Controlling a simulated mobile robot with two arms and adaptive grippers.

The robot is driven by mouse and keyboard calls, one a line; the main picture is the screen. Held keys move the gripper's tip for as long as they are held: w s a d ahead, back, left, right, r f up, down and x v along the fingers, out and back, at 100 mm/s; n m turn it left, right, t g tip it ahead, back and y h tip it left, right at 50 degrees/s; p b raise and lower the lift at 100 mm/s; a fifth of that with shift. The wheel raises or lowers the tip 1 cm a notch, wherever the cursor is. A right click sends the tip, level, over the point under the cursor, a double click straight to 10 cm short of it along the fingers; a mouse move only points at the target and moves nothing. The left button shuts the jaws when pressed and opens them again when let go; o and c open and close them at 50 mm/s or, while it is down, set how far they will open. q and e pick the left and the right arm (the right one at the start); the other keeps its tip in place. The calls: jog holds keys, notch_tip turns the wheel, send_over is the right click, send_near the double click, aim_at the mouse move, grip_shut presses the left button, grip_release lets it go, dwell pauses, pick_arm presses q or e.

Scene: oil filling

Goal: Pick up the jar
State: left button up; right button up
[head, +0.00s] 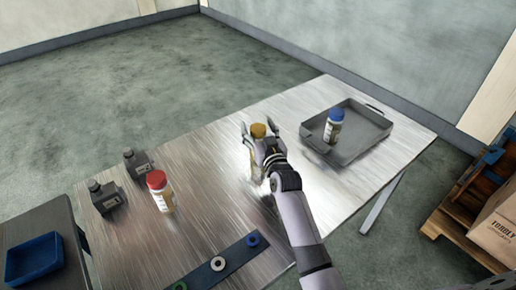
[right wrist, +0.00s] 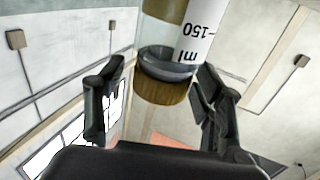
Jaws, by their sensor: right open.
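A jar with a yellow-brown cap (head: 258,130) stands on the metal table, its body partly hidden by my right gripper (head: 261,134). That gripper is open, its fingers on either side of the jar near the cap. In the right wrist view the jar's brown cap (right wrist: 160,91) and white label (right wrist: 200,38) appear upside down between the spread fingers (right wrist: 162,80). I cannot tell whether a finger touches it. A red-capped jar (head: 160,192) stands at the left, and a blue-capped jar (head: 333,127) stands in the grey tray (head: 371,134). My left gripper is not in view.
Two dark bottles (head: 106,199) (head: 138,165) stand at the table's left. A dark blue strip (head: 236,262) with coloured rings lies at the front edge. A blue bin (head: 34,258) is at far left. Boxes on a pallet (head: 496,225) stand at right. The table's middle left is clear.

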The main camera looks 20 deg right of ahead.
jog(key=shift+c, duration=0.2)
grip_shut()
dwell(0.6)
